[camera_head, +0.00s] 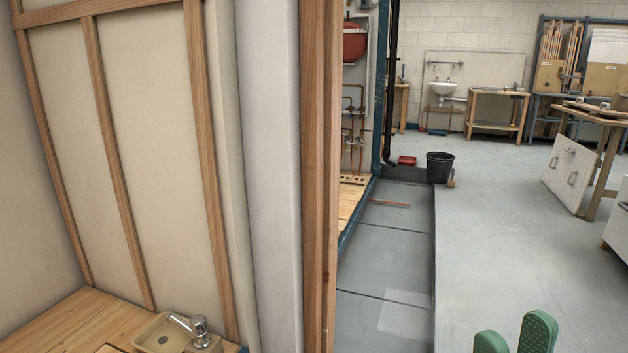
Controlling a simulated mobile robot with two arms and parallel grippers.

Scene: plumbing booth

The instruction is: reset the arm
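My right gripper (514,338) shows at the bottom right edge of the head view. Only its two green ribbed fingertips are visible, standing up with a gap between them. I see nothing held in that gap, but the lower part of the gripper and the arm are cut off by the frame. My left gripper and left arm are not in view.
A timber-framed wall and wooden post (320,150) stand close on the left. A beige basin with tap (170,335) is at the lower left. A black bucket (440,167) stands on the floor. A workbench (598,115) is at right. Grey floor (500,230) between is clear.

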